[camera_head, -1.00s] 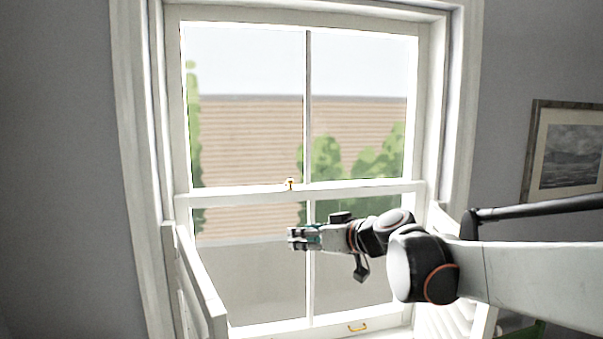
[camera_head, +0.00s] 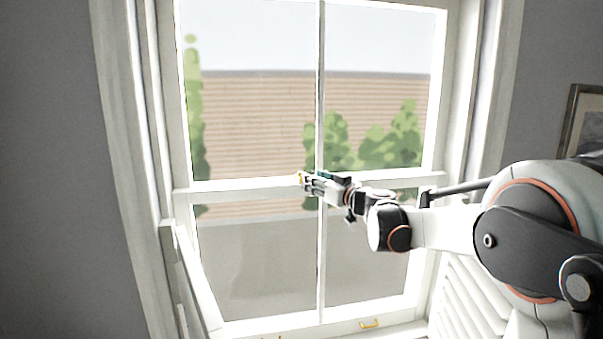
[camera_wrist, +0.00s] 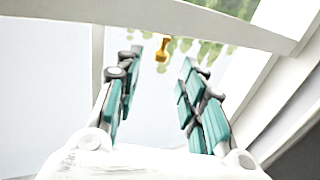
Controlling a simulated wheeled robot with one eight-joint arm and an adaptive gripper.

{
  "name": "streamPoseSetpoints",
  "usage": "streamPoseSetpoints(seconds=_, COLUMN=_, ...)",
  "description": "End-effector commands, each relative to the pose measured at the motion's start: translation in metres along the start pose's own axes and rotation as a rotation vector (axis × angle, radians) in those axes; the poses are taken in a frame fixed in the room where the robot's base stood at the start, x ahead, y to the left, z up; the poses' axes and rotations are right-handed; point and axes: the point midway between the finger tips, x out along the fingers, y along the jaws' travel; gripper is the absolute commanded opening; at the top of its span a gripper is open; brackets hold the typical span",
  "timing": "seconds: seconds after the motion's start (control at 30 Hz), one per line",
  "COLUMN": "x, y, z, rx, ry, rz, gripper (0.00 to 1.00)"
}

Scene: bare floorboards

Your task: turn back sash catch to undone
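The brass sash catch (camera_head: 300,178) sits on the meeting rail of the white sash window (camera_head: 240,187), near its middle. In the wrist view the catch (camera_wrist: 162,47) shows as a small gold knob-ended piece beyond the fingertips, between them and a little above. My gripper (camera_head: 306,183) is at the meeting rail, with its tips right by the catch in the head view. In the wrist view my gripper (camera_wrist: 160,70) has its two teal-padded fingers spread apart with nothing between them. I cannot tell whether a fingertip touches the catch.
Open white shutters stand at the left (camera_head: 195,285) and right (camera_head: 470,290) of the window. A framed picture (camera_head: 588,125) hangs on the right wall. The space before the lower panes is clear.

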Motion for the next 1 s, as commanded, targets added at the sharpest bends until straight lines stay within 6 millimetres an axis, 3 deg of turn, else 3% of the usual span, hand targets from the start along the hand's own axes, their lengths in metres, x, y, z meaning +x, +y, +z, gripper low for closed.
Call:
streamPoseSetpoints(seconds=0.2, x=0.042, y=0.000, z=-0.001, rx=0.000, ry=0.000, rz=-0.002, gripper=0.37)
streamPoseSetpoints(seconds=0.4, x=0.068, y=0.000, z=-0.001, rx=0.000, ry=0.000, rz=0.000, gripper=0.37)
streamPoseSetpoints(seconds=0.6, x=0.079, y=0.000, z=0.000, rx=0.000, ry=0.000, rz=0.000, gripper=0.37)
streamPoseSetpoints(seconds=0.87, x=0.080, y=0.000, z=0.000, rx=0.000, ry=0.000, rz=0.000, gripper=0.37)
streamPoseSetpoints(seconds=0.9, x=0.080, y=0.000, z=0.000, rx=0.000, ry=0.000, rz=0.000, gripper=0.34)
streamPoseSetpoints(seconds=1.0, x=0.080, y=0.000, z=0.000, rx=0.000, ry=0.000, rz=0.000, gripper=0.12)
